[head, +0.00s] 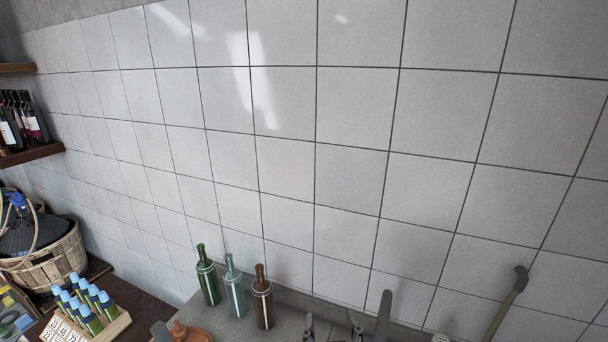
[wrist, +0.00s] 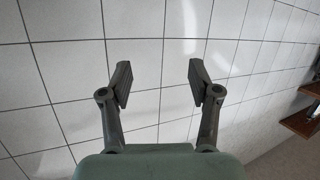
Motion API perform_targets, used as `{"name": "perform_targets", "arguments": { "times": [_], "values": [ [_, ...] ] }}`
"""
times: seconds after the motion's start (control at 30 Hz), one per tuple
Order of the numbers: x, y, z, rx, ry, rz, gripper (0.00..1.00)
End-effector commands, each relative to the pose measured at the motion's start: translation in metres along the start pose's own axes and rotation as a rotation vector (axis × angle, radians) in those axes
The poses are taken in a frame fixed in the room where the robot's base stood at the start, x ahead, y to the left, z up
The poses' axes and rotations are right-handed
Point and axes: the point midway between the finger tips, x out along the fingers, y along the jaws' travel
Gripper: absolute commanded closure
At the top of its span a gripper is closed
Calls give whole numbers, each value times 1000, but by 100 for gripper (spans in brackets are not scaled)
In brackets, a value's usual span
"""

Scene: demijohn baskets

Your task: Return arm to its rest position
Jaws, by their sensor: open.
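My gripper (wrist: 158,82) shows in the wrist view with its two dark fingers spread apart. Nothing is between the fingers. Behind them is only the white tiled wall (wrist: 155,20). I cannot make out my gripper in the head view.
In the head view, green (head: 208,277), pale (head: 235,288) and brown (head: 262,298) bottles stand on a grey counter against the wall. A wooden rack of blue-capped tubes (head: 88,310) and a basketed demijohn (head: 45,255) are at left. A bottle shelf (head: 30,153) hangs above.

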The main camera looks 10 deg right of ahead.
Motion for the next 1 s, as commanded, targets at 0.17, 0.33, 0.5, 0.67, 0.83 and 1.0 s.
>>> {"name": "perform_targets", "arguments": {
  "times": [0.17,0.33,0.5,0.67,0.83,1.0],
  "values": [
    [-59,-84,-52,76,179,-112,38],
    [-108,-72,-16,62,-86,-106,38],
    [-130,-71,7,56,-191,-107,38],
    [-130,-71,12,55,-196,-107,38],
    [-130,-71,12,55,-196,-107,38],
    [-130,-71,12,55,-196,-107,38]
  ]
}}
